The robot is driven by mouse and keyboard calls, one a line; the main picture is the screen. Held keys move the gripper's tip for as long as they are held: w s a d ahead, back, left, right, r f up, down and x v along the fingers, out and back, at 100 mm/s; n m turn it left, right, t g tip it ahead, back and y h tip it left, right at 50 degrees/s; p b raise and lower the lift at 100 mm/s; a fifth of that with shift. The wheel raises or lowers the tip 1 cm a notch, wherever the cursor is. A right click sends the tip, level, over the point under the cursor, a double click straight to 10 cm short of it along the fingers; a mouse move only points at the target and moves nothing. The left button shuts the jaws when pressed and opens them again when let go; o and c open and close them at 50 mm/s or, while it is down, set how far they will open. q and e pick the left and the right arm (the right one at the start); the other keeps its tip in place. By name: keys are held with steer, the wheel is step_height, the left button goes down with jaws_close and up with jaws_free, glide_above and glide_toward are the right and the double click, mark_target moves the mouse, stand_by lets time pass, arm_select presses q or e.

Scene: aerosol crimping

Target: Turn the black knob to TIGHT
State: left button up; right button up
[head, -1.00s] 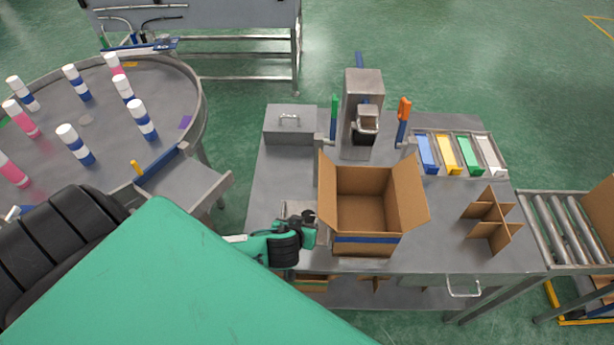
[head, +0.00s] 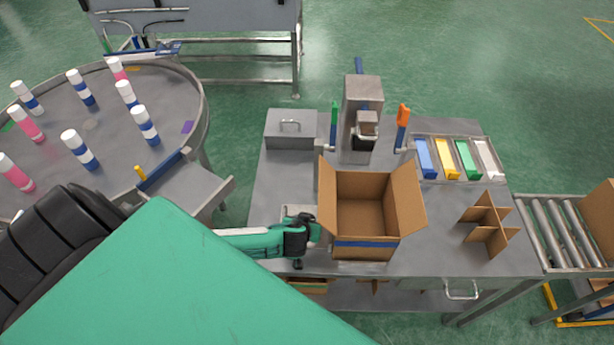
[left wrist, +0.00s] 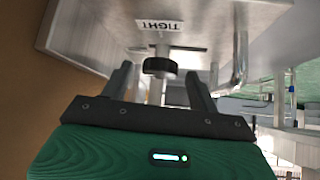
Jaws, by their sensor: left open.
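The black knob (left wrist: 160,66) shows in the left wrist view, under a metal plate with a white label reading TIGHT (left wrist: 160,25), which appears upside down. My left gripper (left wrist: 159,73) is open, with one finger on each side of the knob in the picture. Gaps show between the knob and both fingers, and I cannot tell whether the knob is fully between them in depth. In the head view my left gripper (head: 314,232) is low at the front of the bench, beside the cardboard box. The knob is hidden there. My right gripper is not in view.
An open cardboard box (head: 392,254) stands on the metal bench (head: 440,225) right of my gripper. A cardboard divider (head: 488,222), a crimping press (head: 362,88) and a tray of coloured parts (head: 433,178) are also there. A round table (head: 110,112) with several bottles stands left.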

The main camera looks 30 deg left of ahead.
arm_select(q)
steer(key=shift+c, duration=0.4)
steer(key=c, duration=0.9)
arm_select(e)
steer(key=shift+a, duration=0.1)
